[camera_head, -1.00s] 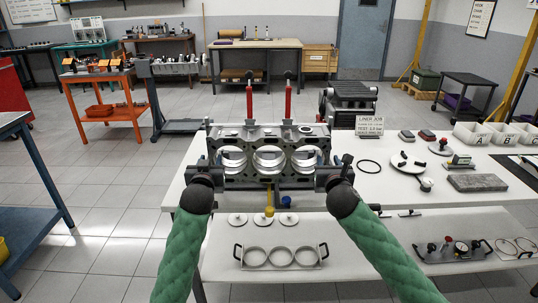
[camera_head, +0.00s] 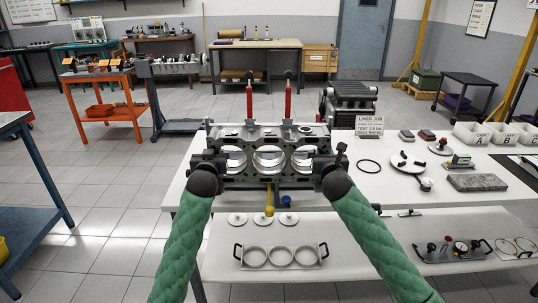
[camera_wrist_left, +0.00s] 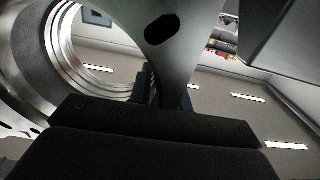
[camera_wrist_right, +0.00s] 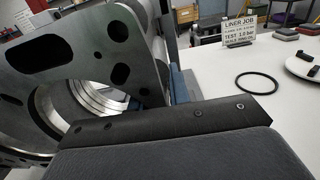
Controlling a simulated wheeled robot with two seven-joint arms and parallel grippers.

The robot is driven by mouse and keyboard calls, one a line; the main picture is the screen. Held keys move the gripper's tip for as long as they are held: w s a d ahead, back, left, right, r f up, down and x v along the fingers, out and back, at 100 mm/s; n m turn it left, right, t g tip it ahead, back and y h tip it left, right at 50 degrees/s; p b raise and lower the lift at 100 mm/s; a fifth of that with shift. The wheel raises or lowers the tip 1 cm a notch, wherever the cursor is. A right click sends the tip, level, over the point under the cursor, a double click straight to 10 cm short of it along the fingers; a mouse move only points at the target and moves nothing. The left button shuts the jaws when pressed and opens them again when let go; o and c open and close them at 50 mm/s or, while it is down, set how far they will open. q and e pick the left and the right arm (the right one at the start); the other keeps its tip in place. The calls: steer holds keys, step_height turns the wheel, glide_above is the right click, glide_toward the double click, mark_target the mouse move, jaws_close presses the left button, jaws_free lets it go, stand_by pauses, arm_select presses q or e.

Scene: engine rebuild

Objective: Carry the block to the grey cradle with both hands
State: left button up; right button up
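A grey fixture with two upright red posts (camera_head: 249,101) stands directly behind the block. I cannot tell whether it is the cradle, or whether the block is clear of its support.
A dark ribbed unit (camera_head: 350,98) stands behind the table. A sign (camera_head: 369,125), black ring (camera_head: 369,166), round plate (camera_head: 407,162) and bins (camera_head: 481,135) lie to the right. The lower shelf (camera_head: 345,265) holds a three-ring tray (camera_head: 281,257). Open floor lies left.

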mark_target(211, 138)
arm_select(q)
jaws_close()
arm_select(e)
jaws_close()
arm_select(q)
steer(key=shift+a, duration=0.1)
arm_select(e)
steer(key=shift+d, duration=0.1)
stand_by(0.6)
arm_select(q)
steer(key=shift+r, duration=0.3)
arm_select(e)
steer(key=shift+r, duration=0.3)
